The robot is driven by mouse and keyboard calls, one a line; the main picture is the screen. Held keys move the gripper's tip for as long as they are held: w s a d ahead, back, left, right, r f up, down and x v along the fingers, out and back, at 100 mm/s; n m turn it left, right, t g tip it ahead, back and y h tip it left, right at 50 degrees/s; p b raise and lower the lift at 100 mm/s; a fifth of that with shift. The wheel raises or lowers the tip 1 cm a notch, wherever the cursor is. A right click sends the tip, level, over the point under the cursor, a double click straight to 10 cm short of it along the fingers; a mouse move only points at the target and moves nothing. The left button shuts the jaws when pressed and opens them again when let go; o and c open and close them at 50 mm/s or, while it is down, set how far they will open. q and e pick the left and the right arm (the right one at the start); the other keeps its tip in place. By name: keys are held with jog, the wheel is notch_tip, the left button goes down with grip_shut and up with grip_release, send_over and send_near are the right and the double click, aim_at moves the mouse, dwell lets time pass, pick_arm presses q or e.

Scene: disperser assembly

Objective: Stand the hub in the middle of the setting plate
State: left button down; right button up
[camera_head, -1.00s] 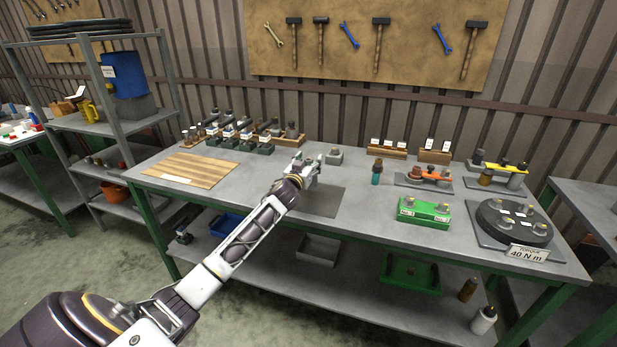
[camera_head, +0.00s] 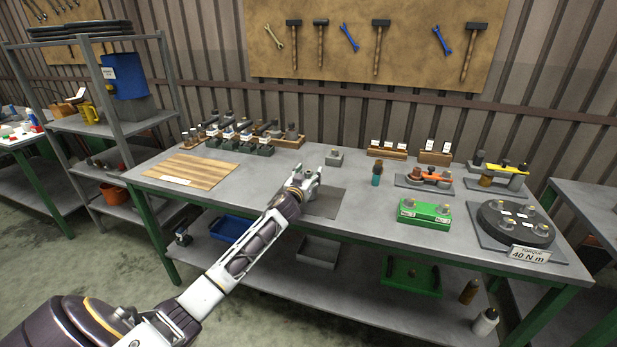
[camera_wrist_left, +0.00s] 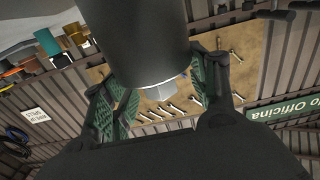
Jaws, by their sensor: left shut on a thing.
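My left gripper (camera_head: 307,178) is over the far left part of the setting plate (camera_head: 326,204), a flat dark grey plate at the middle of the bench. It is shut on the hub (camera_wrist_left: 135,40), a thick dark grey cylinder with a pale hexagonal end, between the green finger pads in the left wrist view. That view is upside down, with the hexagonal end towards the world's top. In the head view the gripper largely hides the hub. I cannot tell whether the hub touches the plate. My right gripper is not in view.
A small grey block (camera_head: 334,158) stands behind the gripper. A teal and brown bottle-like piece (camera_head: 376,174) and a green block (camera_head: 424,214) stand to the right. A striped wooden board (camera_head: 195,167) lies left. Several dark parts line the back left.

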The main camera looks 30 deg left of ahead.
pick_arm(q)
jog(key=shift+c, duration=2.2)
grip_release()
jog(key=shift+f, duration=0.2)
jog(key=shift+s+r, duration=0.1)
jog(key=v, duration=1.1)
jog(key=shift+s, duration=0.4)
